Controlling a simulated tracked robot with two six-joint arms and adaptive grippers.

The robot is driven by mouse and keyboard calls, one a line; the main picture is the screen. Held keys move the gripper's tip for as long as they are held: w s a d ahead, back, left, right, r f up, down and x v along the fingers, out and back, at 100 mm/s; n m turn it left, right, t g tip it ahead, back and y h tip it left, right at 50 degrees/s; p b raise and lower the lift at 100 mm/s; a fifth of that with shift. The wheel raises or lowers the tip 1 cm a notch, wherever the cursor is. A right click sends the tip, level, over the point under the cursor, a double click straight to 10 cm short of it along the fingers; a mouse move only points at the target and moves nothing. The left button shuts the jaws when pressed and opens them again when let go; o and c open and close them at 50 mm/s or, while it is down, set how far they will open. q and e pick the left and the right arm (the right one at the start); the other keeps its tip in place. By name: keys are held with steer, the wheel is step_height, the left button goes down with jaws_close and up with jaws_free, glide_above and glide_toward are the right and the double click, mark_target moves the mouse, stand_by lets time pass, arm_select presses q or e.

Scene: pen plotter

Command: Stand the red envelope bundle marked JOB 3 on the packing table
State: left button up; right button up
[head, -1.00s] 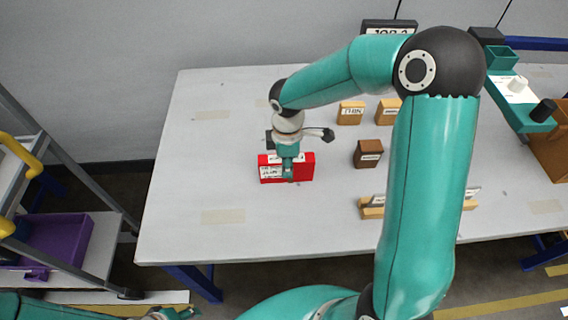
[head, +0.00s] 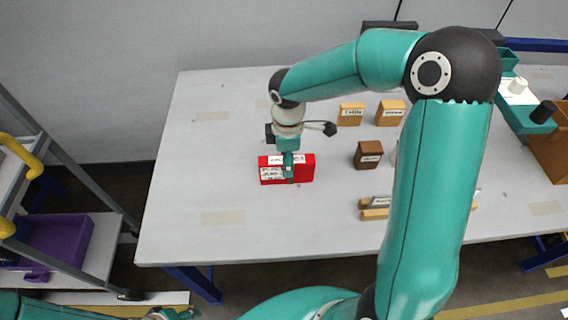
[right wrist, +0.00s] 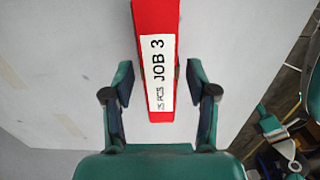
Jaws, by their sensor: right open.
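The red envelope bundle (head: 304,170) stands on the packing table (head: 200,140), left of its middle, with white labels on its top and front. In the right wrist view the red bundle (right wrist: 155,20) shows a white label reading JOB 3. My right gripper (head: 288,172) is at the bundle from above. Its two fingers (right wrist: 160,88) are spread on either side of the bundle, with gaps between, so it is open and not holding it. My left gripper (head: 172,314) is low at the bottom edge, off the table; its jaws are too small to read.
A brown block (head: 368,155) and tan blocks (head: 350,115) stand right of the bundle. A tan holder (head: 374,210) lies nearer the front. A teal machine (head: 525,115) is at the right. A cart with a purple bin (head: 55,240) stands left. The table's left side is clear.

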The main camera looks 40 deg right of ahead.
step_height(320, 180, up, 10)
steer(key=shift+f, duration=0.2)
steer(key=shift+s, duration=0.1)
stand_by(0.4)
